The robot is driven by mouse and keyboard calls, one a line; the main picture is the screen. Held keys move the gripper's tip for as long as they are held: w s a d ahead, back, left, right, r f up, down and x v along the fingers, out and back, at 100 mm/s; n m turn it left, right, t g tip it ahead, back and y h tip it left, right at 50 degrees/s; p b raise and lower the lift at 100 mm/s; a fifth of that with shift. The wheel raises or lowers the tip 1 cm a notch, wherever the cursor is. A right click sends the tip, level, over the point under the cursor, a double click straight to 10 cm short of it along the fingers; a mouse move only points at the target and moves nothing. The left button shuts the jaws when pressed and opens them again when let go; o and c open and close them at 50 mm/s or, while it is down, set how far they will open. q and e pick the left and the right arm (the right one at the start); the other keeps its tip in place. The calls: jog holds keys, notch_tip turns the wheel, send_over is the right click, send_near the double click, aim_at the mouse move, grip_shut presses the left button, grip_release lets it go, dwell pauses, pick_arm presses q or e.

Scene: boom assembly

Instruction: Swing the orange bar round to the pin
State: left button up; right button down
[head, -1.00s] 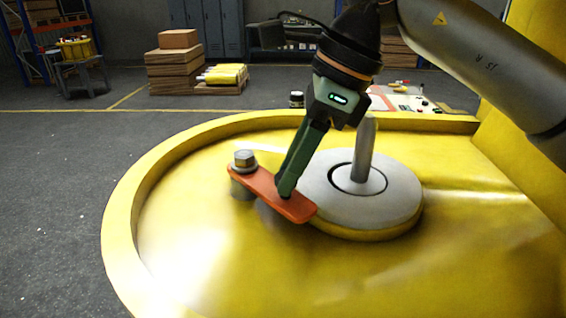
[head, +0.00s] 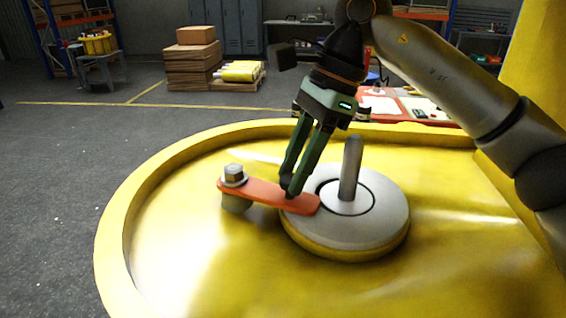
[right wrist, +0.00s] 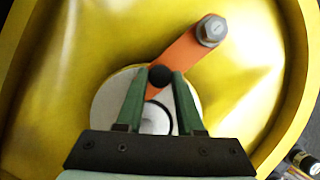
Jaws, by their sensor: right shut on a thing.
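The orange bar (head: 262,193) is pivoted at its left end under a hex bolt (head: 234,175) on a short post. Its free end lies over the near-left part of the round grey disc (head: 378,225). The upright grey pin (head: 351,170) stands in the disc's middle, to the right of the bar's free end and apart from it. My right gripper (head: 289,190) points down and is shut on a dark round knob (right wrist: 160,75) at the bar. The bar (right wrist: 183,55) runs up to its bolt in the right wrist view. My left gripper is not in view.
A raised yellow rim (head: 165,160) surrounds the yellow floor on which disc and post stand. A yellow wall (head: 537,80) rises at the right. Boxes (head: 195,60) and a red-edged table (head: 420,108) stand well behind.

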jog(key=shift+w+d+r+n+g+h+p, duration=0.1)
jog(key=shift+w+d+n+g+h+p, duration=0.15)
jog(key=shift+w+n, duration=0.55)
jog(key=shift+w+d+n+g+h+p, duration=0.15)
jog(key=shift+w+n+g, duration=0.2)
jog(key=shift+w+n, duration=0.45)
jog(key=shift+s, duration=0.1)
jog(key=c, duration=0.5)
grip_release()
jog(key=shift+c, duration=0.2)
jog(key=v, duration=0.7)
jog(key=shift+r, duration=0.2)
jog(key=shift+d, duration=0.15)
